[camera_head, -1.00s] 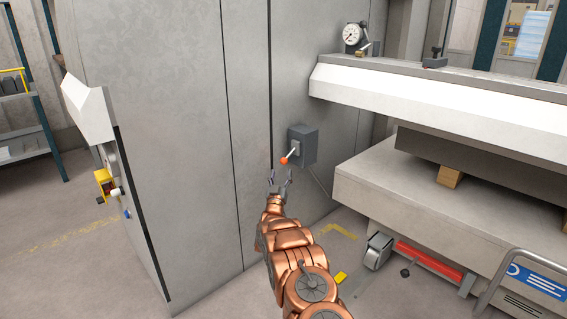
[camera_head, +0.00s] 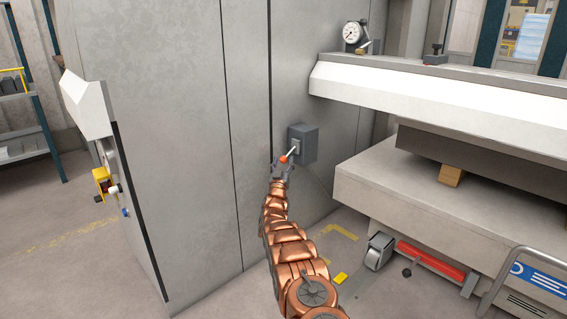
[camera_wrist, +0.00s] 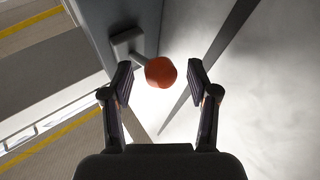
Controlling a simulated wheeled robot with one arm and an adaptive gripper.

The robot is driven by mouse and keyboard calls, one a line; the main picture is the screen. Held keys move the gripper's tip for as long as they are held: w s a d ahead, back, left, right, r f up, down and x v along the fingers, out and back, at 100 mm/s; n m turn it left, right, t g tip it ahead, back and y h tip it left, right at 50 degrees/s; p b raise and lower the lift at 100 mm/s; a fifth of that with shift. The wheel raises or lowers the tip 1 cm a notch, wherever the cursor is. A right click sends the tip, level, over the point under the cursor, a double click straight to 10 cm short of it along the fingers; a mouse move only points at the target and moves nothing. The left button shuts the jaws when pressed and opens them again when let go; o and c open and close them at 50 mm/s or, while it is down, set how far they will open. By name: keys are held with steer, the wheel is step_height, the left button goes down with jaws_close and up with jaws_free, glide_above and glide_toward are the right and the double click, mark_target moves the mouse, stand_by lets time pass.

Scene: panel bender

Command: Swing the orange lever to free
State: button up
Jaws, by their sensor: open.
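The orange lever is a pale rod with an orange ball knob (camera_head: 283,159). It sticks out of a grey box (camera_head: 305,144) on the side of the tall grey cabinet and slants down to the left in the head view. My gripper (camera_head: 282,168) is right at the knob, just below it. In the wrist view the orange knob (camera_wrist: 160,72) lies between and slightly beyond the two open fingertips (camera_wrist: 160,80), with a gap on each side. The knob hides part of the lever rod there.
The tall grey cabinet (camera_head: 180,120) stands close on the left of my arm. A white machine beam (camera_head: 430,100) and a lower bed (camera_head: 400,200) jut out on the right. A red bar (camera_head: 430,262) and a caster are near the floor.

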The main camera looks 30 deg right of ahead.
steer(key=shift+w+d, duration=0.25)
steer(key=shift+w+d+r+b, duration=0.15)
steer(key=shift+w+r+b, duration=0.1)
steer(key=shift+b, duration=0.1)
steer(key=c, duration=0.6)
jaws_close()
